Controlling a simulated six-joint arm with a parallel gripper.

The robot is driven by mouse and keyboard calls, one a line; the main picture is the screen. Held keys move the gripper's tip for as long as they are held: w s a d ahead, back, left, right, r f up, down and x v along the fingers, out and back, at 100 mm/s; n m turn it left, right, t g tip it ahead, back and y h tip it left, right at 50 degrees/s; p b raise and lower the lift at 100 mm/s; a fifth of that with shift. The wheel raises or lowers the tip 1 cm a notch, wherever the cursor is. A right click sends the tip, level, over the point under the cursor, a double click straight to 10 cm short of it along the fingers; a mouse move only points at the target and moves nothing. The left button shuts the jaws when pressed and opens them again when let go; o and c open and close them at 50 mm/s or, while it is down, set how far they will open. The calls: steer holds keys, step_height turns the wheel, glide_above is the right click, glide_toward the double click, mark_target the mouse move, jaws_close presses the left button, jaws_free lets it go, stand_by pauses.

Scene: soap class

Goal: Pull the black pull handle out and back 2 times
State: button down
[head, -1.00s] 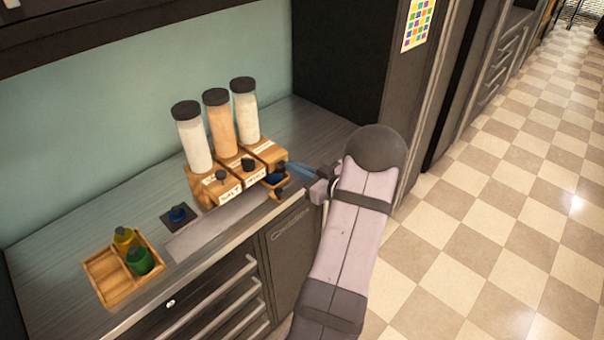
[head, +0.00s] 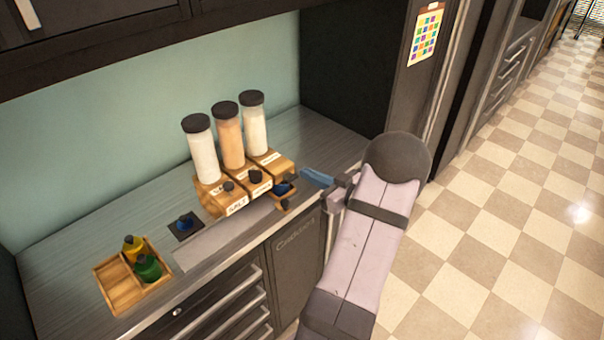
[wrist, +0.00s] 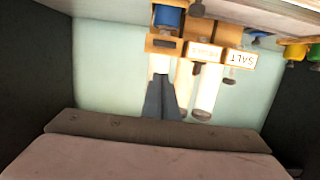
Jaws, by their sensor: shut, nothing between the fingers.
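Three wooden dispensers with tall jars stand on the counter. Black round pull knobs show on the SALT dispenser (head: 228,186) and the middle one (head: 255,177). The right-hand dispenser has a wooden piece with a blue cup (head: 284,188) in front, and a small dark-tipped knob (head: 285,204) sticks out below it. In the wrist view, which is upside down, the box has a dark slot (wrist: 165,44) and the blue cup (wrist: 168,17) beside it. My gripper (wrist: 161,80) is shut and empty, its dark fingers in front of this box. Whether they touch it, I cannot tell.
A flat blue item (head: 316,177) lies on the counter close to my gripper. A wooden tray (head: 112,288) with a yellow and a green bottle stands at the left. A dark mat with a blue item (head: 185,224) lies in between. A dark cabinet side bounds the right.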

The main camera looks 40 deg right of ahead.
steer(key=s+r+b, duration=0.1)
steer(key=s+b, duration=0.1)
steer(key=s, duration=0.6)
steer(key=shift+r, duration=0.15)
steer(key=shift+s+r+p, duration=0.2)
steer(key=shift+s+p, duration=0.15)
steer(key=shift+s, duration=0.6)
steer(key=shift+s+r+p, duration=0.2)
steer(key=shift+s+p, duration=0.1)
steer(key=shift+s, duration=0.65)
steer(key=shift+s+a+r+p, duration=0.3)
steer(key=shift+s+r+p, duration=0.1)
steer(key=shift+r+p, duration=0.45)
steer(key=shift+s+a+r+p, duration=0.3)
steer(key=shift+s+r+p, duration=0.15)
steer(key=shift+r+p, duration=0.4)
steer(key=shift+s+a+r+p, duration=0.3)
steer(key=shift+s+r+p, duration=0.1)
steer(key=shift+r+p, duration=0.45)
